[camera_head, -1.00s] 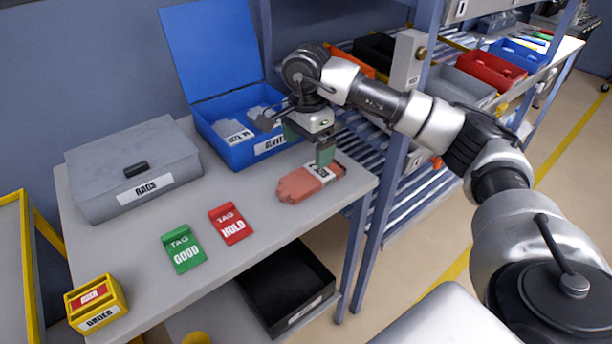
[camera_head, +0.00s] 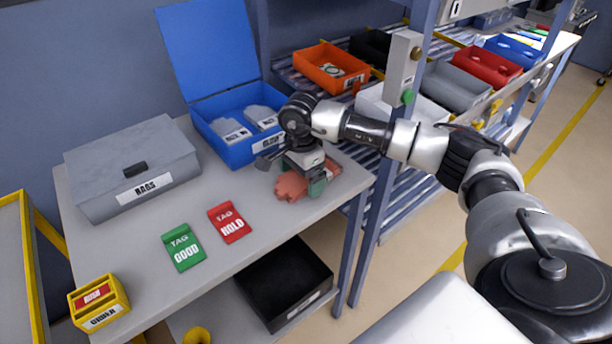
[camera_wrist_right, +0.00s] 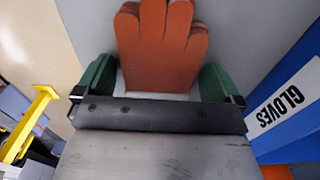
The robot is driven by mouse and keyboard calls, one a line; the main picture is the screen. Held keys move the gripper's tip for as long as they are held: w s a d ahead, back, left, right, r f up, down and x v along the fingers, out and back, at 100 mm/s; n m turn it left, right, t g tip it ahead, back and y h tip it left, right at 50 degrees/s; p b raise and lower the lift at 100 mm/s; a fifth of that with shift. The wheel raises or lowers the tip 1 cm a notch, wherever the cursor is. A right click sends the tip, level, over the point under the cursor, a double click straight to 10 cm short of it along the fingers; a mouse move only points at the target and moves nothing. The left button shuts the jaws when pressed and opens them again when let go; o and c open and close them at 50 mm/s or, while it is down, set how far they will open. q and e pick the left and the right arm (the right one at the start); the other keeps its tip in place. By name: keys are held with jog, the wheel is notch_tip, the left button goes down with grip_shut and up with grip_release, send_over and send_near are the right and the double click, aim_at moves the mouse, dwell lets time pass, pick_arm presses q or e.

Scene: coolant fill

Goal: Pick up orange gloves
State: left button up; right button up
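The orange gloves (camera_head: 292,185) lie flat on the grey table, in front of the open blue gloves box (camera_head: 240,150). My right gripper (camera_head: 304,178) is down over them and hides their middle. In the right wrist view the gloves (camera_wrist_right: 160,45) lie between the two green fingers of my right gripper (camera_wrist_right: 158,82). The fingers stand wide apart, one on each side of the gloves, with a gap visible at the cuff. My left gripper is not in view.
A grey rags box (camera_head: 130,165) stands at the left. A green tag (camera_head: 183,248) and a red tag (camera_head: 229,223) lie on the table front. A shelf rack with an orange bin (camera_head: 330,66) stands behind right. The table's right edge is close to the gloves.

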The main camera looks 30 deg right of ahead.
jog(key=c, duration=0.7)
jog(key=shift+r, duration=0.1)
